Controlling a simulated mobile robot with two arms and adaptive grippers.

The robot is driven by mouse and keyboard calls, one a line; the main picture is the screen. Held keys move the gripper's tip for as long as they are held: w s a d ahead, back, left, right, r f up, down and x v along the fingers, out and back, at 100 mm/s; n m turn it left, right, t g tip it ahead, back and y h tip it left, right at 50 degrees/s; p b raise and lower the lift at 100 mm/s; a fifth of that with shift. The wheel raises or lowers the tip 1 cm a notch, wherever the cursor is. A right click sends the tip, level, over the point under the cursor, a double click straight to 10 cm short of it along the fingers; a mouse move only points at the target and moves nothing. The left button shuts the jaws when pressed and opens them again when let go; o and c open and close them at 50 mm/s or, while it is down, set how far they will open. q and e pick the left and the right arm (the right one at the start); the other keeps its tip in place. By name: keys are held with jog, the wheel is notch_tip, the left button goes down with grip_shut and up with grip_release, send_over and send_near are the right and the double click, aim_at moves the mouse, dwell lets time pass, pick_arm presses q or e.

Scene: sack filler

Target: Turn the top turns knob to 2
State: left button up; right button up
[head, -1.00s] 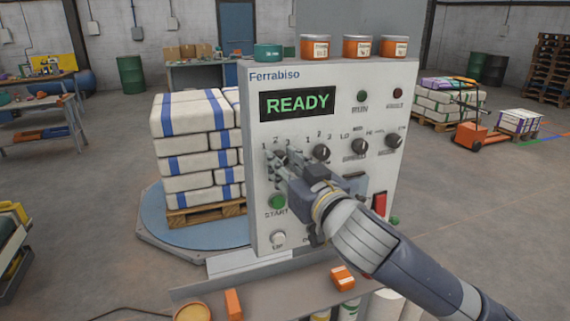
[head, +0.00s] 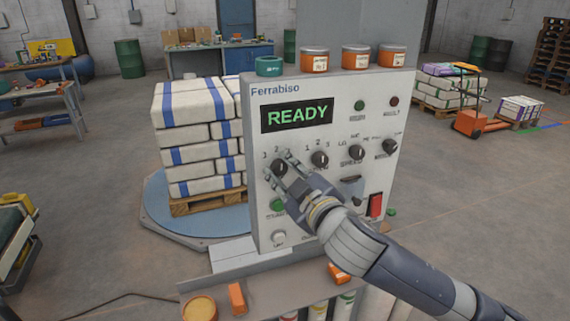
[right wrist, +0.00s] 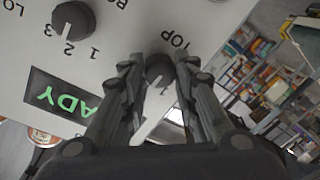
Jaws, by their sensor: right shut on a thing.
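The Ferrabiso control panel (head: 320,90) faces me and its green display (head: 297,115) reads READY. The top turns knob (head: 279,167) is a dark round knob at the panel's left, with small numbers above it. My right gripper (head: 279,169) is at this knob. In the right wrist view the knob (right wrist: 160,68) sits between the fingers of my right gripper (right wrist: 158,72), beside the word TOP, and the gripper is shut on it. The fingers hide part of the dial, so I cannot tell its exact setting. My left gripper is not in view.
A second numbered knob (head: 320,159) is close to the right of my fingers. The speed knob (head: 356,152), a red switch (head: 375,205) and a green start button (head: 278,205) are nearby. Jars (head: 314,60) stand on top. Wrapped sacks (head: 195,130) are stacked behind left.

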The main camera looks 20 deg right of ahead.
aim_at(276, 121)
jog(key=shift+r+n+p, duration=0.15)
jog(key=shift+n+p, duration=0.2)
jog(key=shift+n, duration=0.15)
jog(key=o, duration=0.8)
jog(key=shift+o, duration=1.4)
jog(key=shift+w+f, duration=0.2)
notch_tip(276, 121, up, 10)
jog(key=shift+d+f, duration=0.15)
jog(key=shift+s+d+r, duration=0.1)
jog(key=shift+s+r, duration=0.05)
jog(key=shift+r, duration=0.05)
jog(key=shift+w+a, duration=0.2)
